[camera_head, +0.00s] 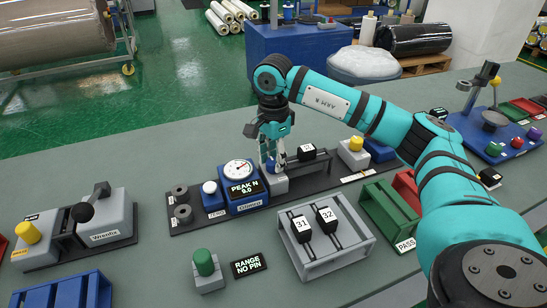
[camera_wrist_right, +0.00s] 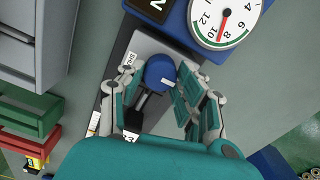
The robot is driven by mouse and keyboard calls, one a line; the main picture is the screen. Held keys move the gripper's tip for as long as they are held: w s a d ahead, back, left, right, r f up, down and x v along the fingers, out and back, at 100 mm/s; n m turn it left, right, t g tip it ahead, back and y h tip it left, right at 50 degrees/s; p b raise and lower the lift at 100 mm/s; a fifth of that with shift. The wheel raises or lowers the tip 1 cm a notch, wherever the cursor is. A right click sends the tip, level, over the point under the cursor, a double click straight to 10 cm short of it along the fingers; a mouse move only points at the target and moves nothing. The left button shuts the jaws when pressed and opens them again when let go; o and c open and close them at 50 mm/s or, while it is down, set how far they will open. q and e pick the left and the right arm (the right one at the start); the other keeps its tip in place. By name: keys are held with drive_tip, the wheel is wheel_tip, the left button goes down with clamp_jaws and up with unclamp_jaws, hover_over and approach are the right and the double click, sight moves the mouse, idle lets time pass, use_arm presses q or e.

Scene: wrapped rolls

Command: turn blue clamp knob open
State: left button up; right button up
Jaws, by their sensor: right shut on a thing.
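The blue clamp knob (camera_wrist_right: 160,72) sits on a grey block beside the dial gauge. In the head view the knob (camera_head: 277,160) is mostly hidden behind my right gripper's fingers. My right gripper (camera_head: 270,165) points down over it, and in the right wrist view the gripper (camera_wrist_right: 168,95) has its fingers on both sides of the knob, shut on it. The gauge (camera_head: 241,180) is blue with a white dial and a display reading PEAK N 0.0. My left gripper is not in view.
A grey rack (camera_head: 322,245) holds black pieces 31 and 32. A green bin (camera_head: 388,212) marked PASS stands right of it. A green button box (camera_head: 206,270) and a RANGE NO PIN display (camera_head: 250,265) are in front. A grey Wrenfix fixture (camera_head: 108,222) stands at left.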

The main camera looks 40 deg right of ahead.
sight(274, 160)
drive_tip(key=shift+w+r, duration=0.1)
drive_tip(key=shift+r, duration=0.05)
drive_tip(key=o, duration=1.1)
drive_tip(key=shift+o, duration=0.2)
wheel_tip(274, 160, up, 12)
